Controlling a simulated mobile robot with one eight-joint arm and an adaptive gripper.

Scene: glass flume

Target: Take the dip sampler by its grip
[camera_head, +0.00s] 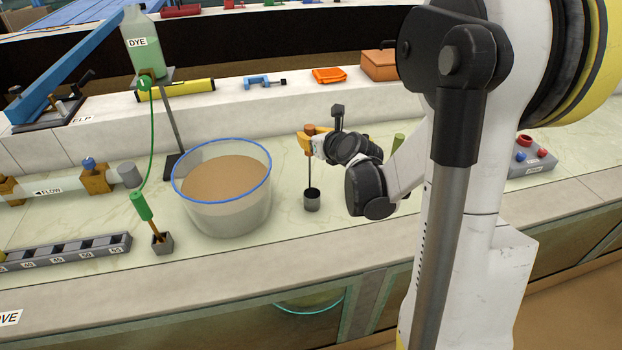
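The dip sampler (311,201) looks to be the small dark-grey cup with a thin upright rod, right of the big bucket. A brown piece (309,129) at the rod's top appears to be its grip. My gripper (304,143), with yellow fingers, is at the top of the rod, just at the brown piece. The fingers overlap the rod's upper end in this view. Whether they are closed on the grip or only around or beside it is too small to tell.
A clear bucket (228,216) with a blue rim and brown contents stands close left. A green-handled tool (141,206) stands in a small block. A DYE bottle (146,42) is on a stand. A grey numbered rack (62,252) lies front left. Bare counter lies before the sampler.

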